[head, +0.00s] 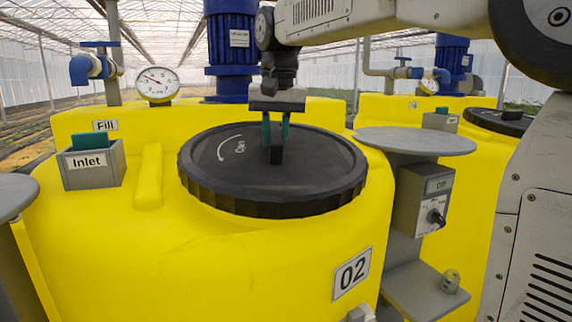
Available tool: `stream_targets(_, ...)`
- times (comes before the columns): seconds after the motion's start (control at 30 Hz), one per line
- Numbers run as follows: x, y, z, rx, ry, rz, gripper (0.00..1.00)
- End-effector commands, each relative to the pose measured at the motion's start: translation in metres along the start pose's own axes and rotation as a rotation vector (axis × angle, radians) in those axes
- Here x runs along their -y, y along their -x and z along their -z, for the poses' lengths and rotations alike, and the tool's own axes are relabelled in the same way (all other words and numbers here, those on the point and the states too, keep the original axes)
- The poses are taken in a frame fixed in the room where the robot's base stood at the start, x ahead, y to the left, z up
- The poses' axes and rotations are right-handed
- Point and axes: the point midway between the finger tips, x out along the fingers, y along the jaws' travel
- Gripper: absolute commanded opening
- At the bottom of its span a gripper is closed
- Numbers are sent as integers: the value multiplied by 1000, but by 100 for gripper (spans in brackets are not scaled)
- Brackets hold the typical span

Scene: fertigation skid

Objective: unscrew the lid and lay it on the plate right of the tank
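The lid (320,165) is a wide black ribbed disc with a curved arrow and a word on top. It sits level on the yellow tank (230,270) labelled 02. A narrow black grip (277,157) stands up at its middle. My gripper (276,146) points down over the lid, its two teal fingers on either side of the grip, with the grip filling the gap between them. The far side of the grip is hidden. The grey round plate (415,139) right of the tank is empty.
Under the plate are a grey control box (422,198) with a knob and a shelf (425,292) with a small greenish object. An inlet box (93,164), a gauge (158,84) and a blue motor (231,45) stand around the lid. A second yellow tank (475,145) is at right.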

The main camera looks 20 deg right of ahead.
Motion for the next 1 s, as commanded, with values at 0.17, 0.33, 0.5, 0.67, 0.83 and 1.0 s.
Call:
stream_targets(0.17, 0, -1, -1, 4, 180, 0, 0)
stream_targets(0.33, 0, 0, 0, 1, 326, 1, 0)
stream_targets(0.5, 0, 1, 0, 0, 318, 1, 0)
stream_targets(0.67, 0, 6, 0, -1, 317, 1, 0)
stream_targets(0.83, 0, 12, 0, -2, 316, 1, 0)
stream_targets(1.0, 0, 18, 0, -3, 316, 1, 0)
